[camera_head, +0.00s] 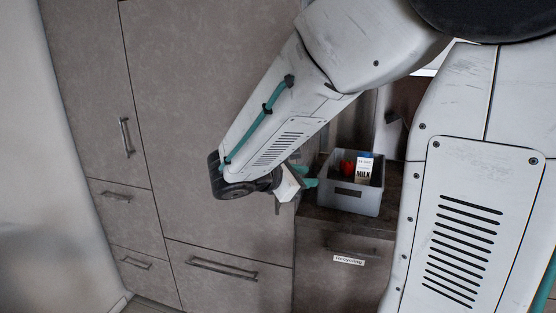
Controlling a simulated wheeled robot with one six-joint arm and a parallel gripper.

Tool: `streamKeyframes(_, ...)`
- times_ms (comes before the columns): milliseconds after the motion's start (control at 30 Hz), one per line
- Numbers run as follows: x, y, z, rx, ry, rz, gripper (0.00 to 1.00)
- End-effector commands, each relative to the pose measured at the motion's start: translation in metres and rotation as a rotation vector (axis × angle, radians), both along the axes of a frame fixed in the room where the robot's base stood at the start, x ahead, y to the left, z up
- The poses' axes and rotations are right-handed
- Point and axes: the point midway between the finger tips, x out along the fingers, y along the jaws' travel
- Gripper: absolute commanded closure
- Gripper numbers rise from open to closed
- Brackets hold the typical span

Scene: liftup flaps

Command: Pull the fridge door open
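A tall grey-brown panel (200,100) fills the middle of the view and looks like the fridge door. It appears closed, flush with its neighbours. No handle shows on its visible part; my arm covers part of its right side. My gripper (306,178) is near the panel's right edge, left of the grey crate. Its teal fingers are partly hidden by my wrist. I cannot tell whether they are open or shut, or whether they touch anything.
A grey crate (345,199) with a milk carton (364,168) and a red item (347,168) stands on a dark counter (330,216). A drawer labelled Recycling (348,260) is below. A tall cabinet door (85,90) with a vertical handle (125,137) and drawers are at left.

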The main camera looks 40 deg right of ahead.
Motion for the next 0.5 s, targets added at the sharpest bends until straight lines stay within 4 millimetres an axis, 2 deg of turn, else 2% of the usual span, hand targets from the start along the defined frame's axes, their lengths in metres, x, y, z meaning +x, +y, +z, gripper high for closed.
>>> streamKeyframes(33,0.025,0.002,-0.005,-0.083,0.072,0.081,0.71)
streamKeyframes(100,0.057,0.007,-0.007,-0.193,0.152,0.191,0.71)
streamKeyframes(200,0.092,0.017,-0.013,-0.316,0.239,0.316,0.71)
streamKeyframes(300,0.115,0.027,-0.018,-0.395,0.291,0.396,0.71)
streamKeyframes(400,0.126,0.03,-0.021,-0.434,0.315,0.436,0.71)
streamKeyframes(500,0.133,0.024,-0.022,-0.445,0.321,0.446,0.71)
